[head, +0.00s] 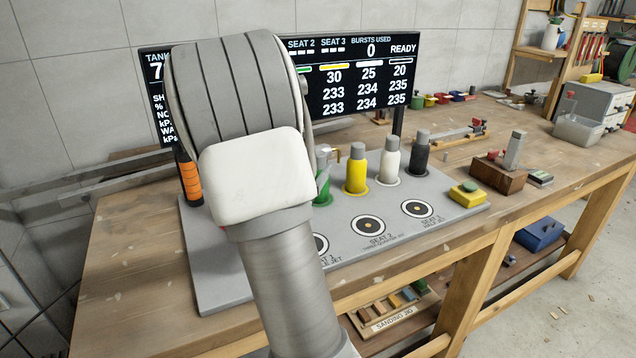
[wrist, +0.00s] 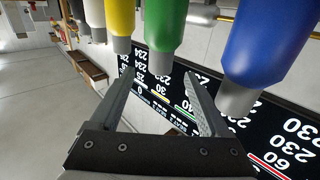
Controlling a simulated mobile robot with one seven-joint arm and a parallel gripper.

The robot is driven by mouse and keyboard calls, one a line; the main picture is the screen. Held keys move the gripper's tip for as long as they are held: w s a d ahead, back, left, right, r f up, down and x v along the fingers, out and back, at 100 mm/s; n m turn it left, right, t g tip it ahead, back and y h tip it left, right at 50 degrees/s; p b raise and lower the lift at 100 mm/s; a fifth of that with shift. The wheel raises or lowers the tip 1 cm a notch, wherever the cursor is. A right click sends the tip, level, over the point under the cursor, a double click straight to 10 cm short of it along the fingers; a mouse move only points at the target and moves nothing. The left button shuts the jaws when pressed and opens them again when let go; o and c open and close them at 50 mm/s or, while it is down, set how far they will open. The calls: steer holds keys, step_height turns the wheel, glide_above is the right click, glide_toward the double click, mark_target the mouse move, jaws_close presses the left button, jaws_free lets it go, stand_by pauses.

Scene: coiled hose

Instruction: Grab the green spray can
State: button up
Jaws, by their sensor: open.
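The green spray can (head: 322,187) stands on a grey board (head: 225,262), partly hidden behind my arm in the head view. In the wrist view, which is turned over, the green can (wrist: 165,28) has its grey top between the lines of my two fingers. My gripper (wrist: 160,75) is open and empty. Its fingertips point toward the green can's top, and I cannot tell how far away it is. The gripper is hidden behind my arm in the head view.
A yellow can (head: 355,172), white can (head: 390,162) and black can (head: 420,156) stand right of the green one. A blue can (wrist: 268,42) is close to the right finger in the wrist view. A display screen (head: 350,108) stands behind. Round seats (head: 368,226) lie in front.

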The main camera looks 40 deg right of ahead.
mark_target(323, 153)
steer(key=b+x, duration=0.1)
steer(key=x, duration=0.8)
steer(key=shift+w+d+f, duration=0.15)
steer(key=shift+f, duration=0.05)
jaws_close()
steer(key=shift+r, duration=0.1)
stand_by(1.1)
